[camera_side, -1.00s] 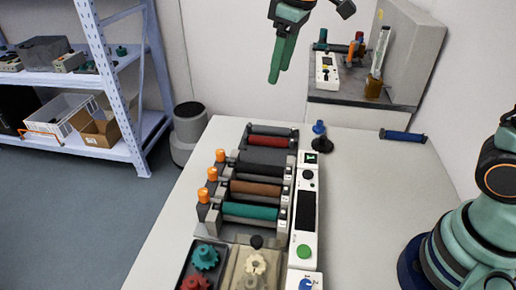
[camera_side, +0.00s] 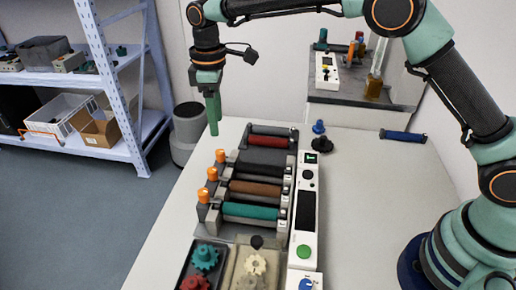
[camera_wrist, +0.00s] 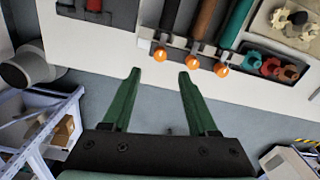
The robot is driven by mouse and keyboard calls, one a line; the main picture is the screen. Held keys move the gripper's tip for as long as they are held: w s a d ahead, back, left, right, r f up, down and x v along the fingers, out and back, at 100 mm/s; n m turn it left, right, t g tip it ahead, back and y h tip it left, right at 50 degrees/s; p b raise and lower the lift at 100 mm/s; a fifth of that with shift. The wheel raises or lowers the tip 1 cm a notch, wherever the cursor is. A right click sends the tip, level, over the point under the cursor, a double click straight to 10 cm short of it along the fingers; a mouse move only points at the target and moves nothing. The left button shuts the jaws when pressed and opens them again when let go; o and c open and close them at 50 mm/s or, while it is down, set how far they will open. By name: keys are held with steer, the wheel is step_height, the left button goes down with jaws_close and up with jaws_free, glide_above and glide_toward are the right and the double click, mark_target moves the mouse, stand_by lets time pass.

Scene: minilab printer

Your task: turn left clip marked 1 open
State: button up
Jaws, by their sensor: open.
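A printer unit holds a black roller (camera_side: 263,170), a brown roller (camera_side: 255,188) and a teal roller (camera_side: 250,211). Three orange-topped clips stand along its left side: a far one (camera_side: 221,156), a middle one (camera_side: 212,174) and a near one (camera_side: 203,195). No number 1 is readable on them. My gripper (camera_side: 213,128) is open and empty, pointing down above the table's left edge, beyond and above the far clip. In the wrist view, the far clip (camera_wrist: 160,54) shows just past the gap between my fingertips (camera_wrist: 159,74), apart from them.
A separate red roller (camera_side: 270,142) lies at the back. A control panel (camera_side: 306,210) runs along the printer's right. A tray with gears (camera_side: 204,256) is in front. A blue roller (camera_side: 403,136) lies at right; the table's right side is mostly free.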

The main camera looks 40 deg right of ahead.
mark_target(220, 151)
step_height(220, 151, down, 9)
steer(key=shift+f, duration=0.1)
stand_by(0.4)
jaws_close()
